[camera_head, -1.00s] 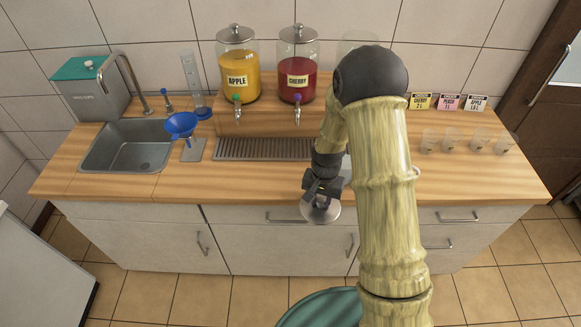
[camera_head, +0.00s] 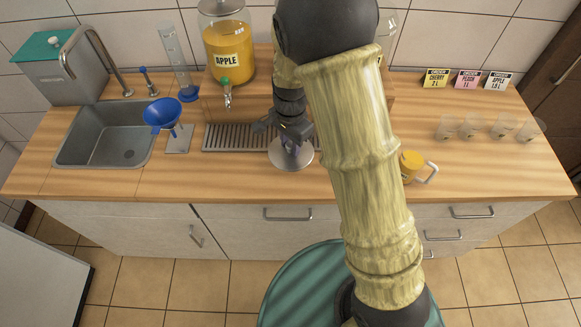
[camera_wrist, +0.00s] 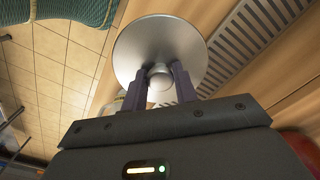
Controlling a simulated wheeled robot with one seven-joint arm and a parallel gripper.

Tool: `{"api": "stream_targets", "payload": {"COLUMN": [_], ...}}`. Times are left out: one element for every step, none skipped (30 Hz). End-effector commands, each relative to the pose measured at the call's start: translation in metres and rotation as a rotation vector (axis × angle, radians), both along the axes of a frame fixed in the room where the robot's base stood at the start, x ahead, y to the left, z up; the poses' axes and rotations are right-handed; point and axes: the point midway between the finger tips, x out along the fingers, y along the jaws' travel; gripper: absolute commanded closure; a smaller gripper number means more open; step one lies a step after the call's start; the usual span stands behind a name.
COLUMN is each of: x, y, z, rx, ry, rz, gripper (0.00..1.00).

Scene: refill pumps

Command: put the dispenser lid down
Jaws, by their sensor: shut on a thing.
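The dispenser lid (camera_head: 291,155) is a round, grey metal disc with a small knob. My gripper (camera_head: 287,130) is shut on its knob and holds it at the front edge of the drip grate. In the wrist view the lid (camera_wrist: 160,45) fills the upper middle, and my gripper's two fingers (camera_wrist: 160,82) pinch the knob from both sides. In the wrist view the wooden counter lies behind the lid. I cannot tell whether the lid touches the counter.
The apple dispenser (camera_head: 228,45) stands behind the drip grate (camera_head: 230,138). A blue funnel (camera_head: 162,115) stands beside the sink (camera_head: 105,135). A yellow mug (camera_head: 411,165) and several clear cups (camera_head: 474,126) are to the right. Bare counter (camera_head: 250,177) lies in front of the grate.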

Motion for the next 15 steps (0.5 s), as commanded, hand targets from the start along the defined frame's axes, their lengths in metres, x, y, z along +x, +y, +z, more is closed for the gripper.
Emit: {"api": "stream_targets", "payload": {"x": [0.000, 0.000, 0.000, 0.000, 0.000, 0.000, 0.000, 0.000, 0.000, 0.000, -0.001, -0.001, -0.001, -0.001, -0.001], "y": [0.000, 0.000, 0.000, 0.000, 0.000, 0.000, 0.000, 0.000, 0.000, 0.000, 0.000, 0.000, -0.001, -0.001, -0.001], "z": [0.000, 0.000, 0.000, 0.000, 0.000, 0.000, -0.001, -0.002, -0.004, -0.008, -0.012, -0.018, -0.023, -0.029, -0.036], "rx": [0.000, 0.000, 0.000, 0.000, 0.000, 0.000, 0.000, 0.000, 0.000, -0.001, -0.001, -0.002, -0.002, -0.002, -0.002], "ry": [0.000, 0.000, 0.000, 0.000, 0.000, 0.000, 0.000, 0.000, 0.001, 0.003, 0.004, 0.005, 0.005, 0.005, 0.005], "rz": [0.000, 0.000, 0.001, 0.001, 0.001, 0.001, 0.001, 0.001, 0.002, 0.002, 0.002, 0.003, 0.003, 0.002, 0.001], "gripper": [0.95, 0.95, 0.95, 0.95, 0.95, 0.95, 0.95, 0.95, 0.95, 0.95, 0.95, 0.95, 0.95, 0.95, 0.95]}}
